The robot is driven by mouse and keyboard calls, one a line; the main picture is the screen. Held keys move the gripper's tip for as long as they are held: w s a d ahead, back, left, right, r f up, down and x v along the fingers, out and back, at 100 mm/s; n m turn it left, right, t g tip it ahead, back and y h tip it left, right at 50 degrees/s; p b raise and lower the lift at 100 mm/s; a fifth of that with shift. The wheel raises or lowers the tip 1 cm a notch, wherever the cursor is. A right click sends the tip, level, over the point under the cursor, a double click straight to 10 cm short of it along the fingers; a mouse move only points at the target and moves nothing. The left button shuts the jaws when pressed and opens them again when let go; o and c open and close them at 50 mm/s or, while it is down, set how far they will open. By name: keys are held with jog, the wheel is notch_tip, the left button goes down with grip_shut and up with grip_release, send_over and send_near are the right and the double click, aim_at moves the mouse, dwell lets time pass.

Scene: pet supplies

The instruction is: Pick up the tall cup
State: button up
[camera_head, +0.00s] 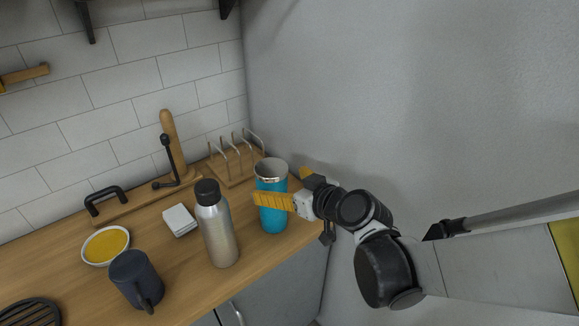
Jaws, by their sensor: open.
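The tall cup (273,218) is a blue tumbler with a silver rim. It stands upright near the right end of the wooden counter in the head view. My gripper (281,189) comes from the right at the height of the cup's upper half. One yellow finger lies across the front of the cup, and the other shows just right of it, farther back. The jaws are open, with the cup seemingly between them. Whether either finger touches the cup cannot be told.
A silver bottle (219,235) with a black cap stands close left of the cup. A wooden rack (232,172) with metal loops is behind. A dark mug (134,279), a yellow-filled bowl (105,246) and a white block (180,220) are farther left. The grey wall (400,90) bounds the right.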

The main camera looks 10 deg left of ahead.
jog(key=b+x, duration=0.1)
jog(key=x, duration=0.4)
jog(key=shift+w+d+r+b, duration=0.1)
jog(key=shift+b, duration=0.3)
jog(key=c, duration=1.5)
jog(key=shift+r, duration=0.15)
